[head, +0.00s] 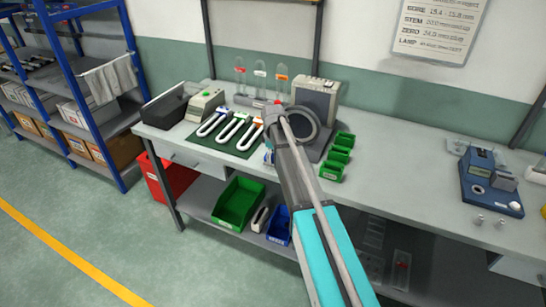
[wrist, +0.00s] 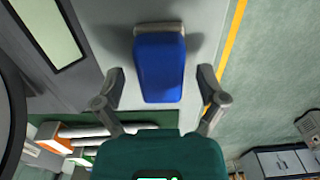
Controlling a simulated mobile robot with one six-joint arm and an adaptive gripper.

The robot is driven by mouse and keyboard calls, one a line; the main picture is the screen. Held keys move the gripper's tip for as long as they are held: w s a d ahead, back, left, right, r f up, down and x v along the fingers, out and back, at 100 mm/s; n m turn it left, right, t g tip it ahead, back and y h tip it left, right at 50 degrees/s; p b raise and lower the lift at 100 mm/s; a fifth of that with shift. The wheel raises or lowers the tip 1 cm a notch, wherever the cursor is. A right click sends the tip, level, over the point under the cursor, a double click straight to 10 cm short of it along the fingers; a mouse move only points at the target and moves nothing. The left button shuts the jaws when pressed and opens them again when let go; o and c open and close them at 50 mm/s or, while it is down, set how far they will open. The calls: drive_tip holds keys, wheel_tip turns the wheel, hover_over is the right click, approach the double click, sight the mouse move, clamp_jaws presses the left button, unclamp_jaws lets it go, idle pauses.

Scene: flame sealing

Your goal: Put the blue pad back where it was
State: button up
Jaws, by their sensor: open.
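The blue pad (wrist: 159,68) shows in the wrist view, with a pale grey piece (wrist: 158,28) at its far end. It lies near the edge of the light workbench top. My gripper (wrist: 162,80) is open, with one finger on each side of the pad's near part. A gap shows on both sides, and I cannot tell how far the fingertips are above it. In the head view my arm hides most of this spot; a small blue patch (head: 268,157) shows beside the arm at the bench's front edge.
U-shaped glass tubes with coloured labels (head: 234,128) lie on a dark green mat left of my arm. A grey round-faced device (head: 317,97) and small green bins (head: 338,156) stand to the right. A blue device (head: 490,183) is far right. The bench (head: 410,180) between is clear.

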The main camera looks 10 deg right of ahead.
sight(273, 156)
drive_tip(key=shift+r, duration=0.15)
wheel_tip(273, 156, up, 12)
drive_tip(key=p, duration=1.2)
idle(0.7)
drive_tip(key=s+m, duration=1)
drive_tip(key=s, duration=1.9)
drive_tip(key=shift+m, duration=0.4)
